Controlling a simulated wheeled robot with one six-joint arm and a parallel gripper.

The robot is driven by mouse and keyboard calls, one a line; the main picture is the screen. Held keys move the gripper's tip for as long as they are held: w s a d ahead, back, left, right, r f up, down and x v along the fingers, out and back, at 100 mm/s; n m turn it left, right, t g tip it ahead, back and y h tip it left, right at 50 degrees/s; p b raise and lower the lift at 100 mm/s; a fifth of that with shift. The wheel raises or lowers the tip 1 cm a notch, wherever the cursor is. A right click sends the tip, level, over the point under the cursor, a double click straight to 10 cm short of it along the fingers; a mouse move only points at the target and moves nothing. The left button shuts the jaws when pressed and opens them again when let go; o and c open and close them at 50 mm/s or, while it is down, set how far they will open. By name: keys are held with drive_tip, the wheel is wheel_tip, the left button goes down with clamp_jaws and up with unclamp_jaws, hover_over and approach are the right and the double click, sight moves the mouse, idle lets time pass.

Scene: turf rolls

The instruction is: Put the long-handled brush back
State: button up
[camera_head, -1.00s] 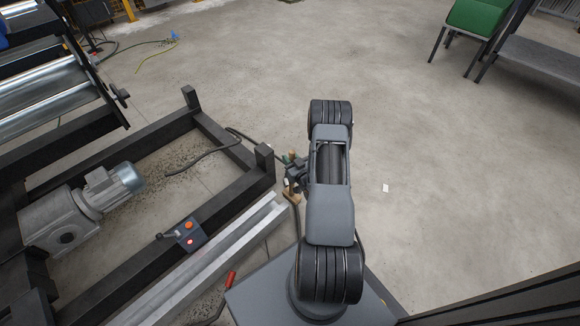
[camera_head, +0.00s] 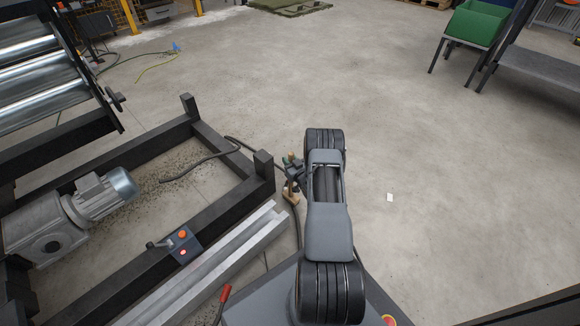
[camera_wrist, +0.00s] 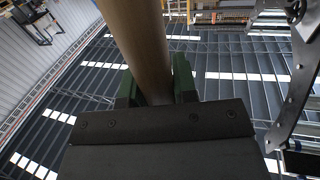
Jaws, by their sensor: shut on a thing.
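The long-handled brush shows as a thick brown wooden handle (camera_wrist: 138,45) in the wrist view, running up from between the green finger pads of my gripper (camera_wrist: 157,88). The gripper is shut on this handle. In the head view my gripper (camera_head: 291,166) is small and partly hidden, just left of my forearm. A tan piece (camera_head: 291,198) shows right below it and may be part of the brush. The bristle end cannot be made out. No holder for the brush can be made out.
A dark machine frame (camera_head: 225,152) with a motor (camera_head: 105,195), control box (camera_head: 183,246) and pale metal rail (camera_head: 205,270) stands close on the left. A black cable (camera_head: 205,158) lies there. A green bin (camera_head: 478,24) stands far right.

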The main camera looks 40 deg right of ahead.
drive_tip(key=shift+f+b, duration=0.35)
drive_tip(key=shift+f, duration=1.1)
drive_tip(key=o, duration=0.9)
